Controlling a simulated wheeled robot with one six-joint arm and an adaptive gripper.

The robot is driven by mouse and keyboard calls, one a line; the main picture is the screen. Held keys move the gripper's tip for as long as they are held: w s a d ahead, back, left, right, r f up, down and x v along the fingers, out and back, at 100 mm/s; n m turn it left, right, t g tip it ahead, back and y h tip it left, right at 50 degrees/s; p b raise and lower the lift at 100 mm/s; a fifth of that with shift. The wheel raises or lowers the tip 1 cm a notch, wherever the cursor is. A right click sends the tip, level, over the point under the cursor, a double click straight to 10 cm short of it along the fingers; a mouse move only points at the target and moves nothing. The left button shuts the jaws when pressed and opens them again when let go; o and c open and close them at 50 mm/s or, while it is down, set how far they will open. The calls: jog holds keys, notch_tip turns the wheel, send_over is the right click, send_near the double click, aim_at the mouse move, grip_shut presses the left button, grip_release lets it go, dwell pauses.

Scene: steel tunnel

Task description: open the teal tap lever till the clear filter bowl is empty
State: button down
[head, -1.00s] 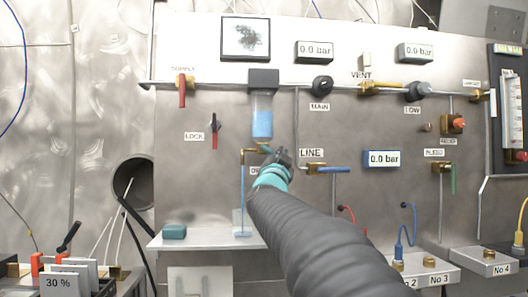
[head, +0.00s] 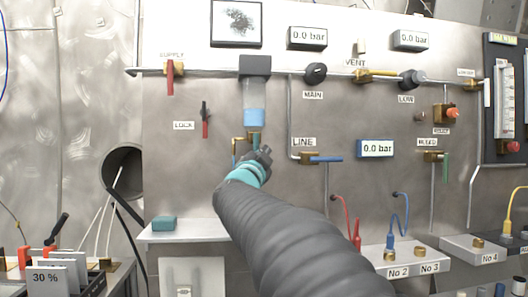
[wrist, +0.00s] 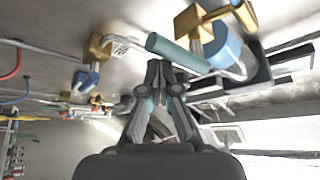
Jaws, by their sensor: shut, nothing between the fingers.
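The clear filter bowl (head: 254,92) hangs under a dark cap on the panel, with blue liquid in its lower part. The brass tap (head: 252,137) is below it, and a short blue streak shows under its spout; farther down my arm hides the view. My gripper (head: 264,154) is just below the tap, shut and empty. In the wrist view the teal tap lever (wrist: 178,52) sticks out from the brass tap (wrist: 190,25), right by my shut fingertips (wrist: 160,68). I cannot tell whether they touch. The lever is hidden in the head view.
A blue-handled LINE valve (head: 322,159) is close to the right of my gripper. The red LOCK handle (head: 205,122) and red SUPPLY handle (head: 170,78) are to the left. A shelf (head: 185,232) with a teal block (head: 164,223) lies below.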

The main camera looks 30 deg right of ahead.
jog(key=shift+w+a+f, duration=0.2)
jog(key=shift+a+f, duration=0.05)
jog(key=shift+a, duration=0.15)
dwell(0.5)
jog(key=s+d+b, duration=0.1)
jog(key=s+d, duration=0.2)
jog(key=s+a, duration=0.5)
jog(key=a, duration=0.2)
jog(key=shift+s+a+r, duration=0.15)
jog(key=shift+s+r, duration=0.05)
jog(key=shift+s, duration=0.1)
dwell(0.4)
